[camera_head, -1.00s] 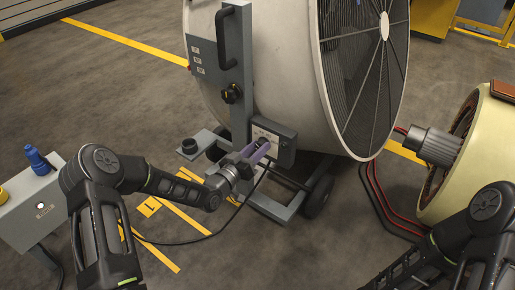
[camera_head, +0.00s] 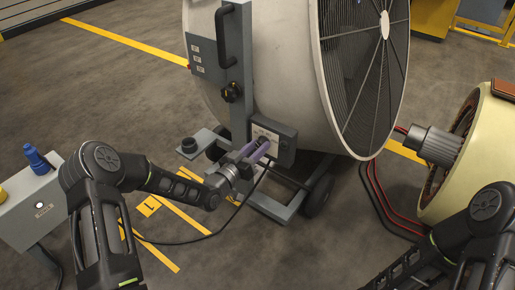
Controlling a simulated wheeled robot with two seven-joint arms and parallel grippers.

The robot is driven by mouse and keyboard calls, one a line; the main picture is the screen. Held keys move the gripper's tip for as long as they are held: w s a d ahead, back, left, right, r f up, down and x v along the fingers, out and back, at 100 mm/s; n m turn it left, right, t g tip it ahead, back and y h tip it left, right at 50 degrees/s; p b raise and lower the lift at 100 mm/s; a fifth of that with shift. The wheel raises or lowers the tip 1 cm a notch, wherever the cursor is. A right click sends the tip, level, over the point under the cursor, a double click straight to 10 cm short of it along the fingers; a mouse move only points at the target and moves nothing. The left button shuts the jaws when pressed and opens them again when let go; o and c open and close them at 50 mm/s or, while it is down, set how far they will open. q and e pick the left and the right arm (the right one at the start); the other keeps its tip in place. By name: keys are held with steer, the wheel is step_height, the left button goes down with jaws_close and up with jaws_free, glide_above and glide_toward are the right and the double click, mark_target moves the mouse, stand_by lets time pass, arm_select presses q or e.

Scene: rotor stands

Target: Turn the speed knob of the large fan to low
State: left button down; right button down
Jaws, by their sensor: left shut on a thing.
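The large fan (camera_head: 262,85) is a big pale drum with a dark grille on its right side, on a grey wheeled frame. A grey control box (camera_head: 286,152) with a pale label plate is mounted low on its front. My left gripper (camera_head: 265,146) has purple fingers and reaches this box from the lower left. Its fingers are shut on the speed knob at the box face, and they hide the knob and its pointer.
A cream-coloured round machine (camera_head: 450,170) with a grey motor stands at the right, with red and black cables on the floor. A grey box with a blue plug (camera_head: 37,160) stands at the left. A black cable (camera_head: 190,240) runs below my left arm.

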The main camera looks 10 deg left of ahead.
arm_select(q)
steer(key=m+b, duration=0.3)
steer(key=m, duration=0.2)
steer(key=shift+f+b, duration=0.15)
steer(key=shift+b, duration=0.15)
steer(key=shift+d+m+b, duration=0.1)
steer(key=shift+m+b, duration=0.5)
steer(key=shift+m, duration=0.3)
steer(key=c, duration=1)
jaws_free()
steer(key=shift+s+a+r, duration=0.2)
steer(key=shift+s+a, duration=0.05)
steer(key=shift+s, duration=0.3)
steer(key=p+v, duration=0.2)
steer(key=v, duration=0.4)
steer(key=shift+s, duration=0.3)
steer(key=shift+a+f, duration=0.1)
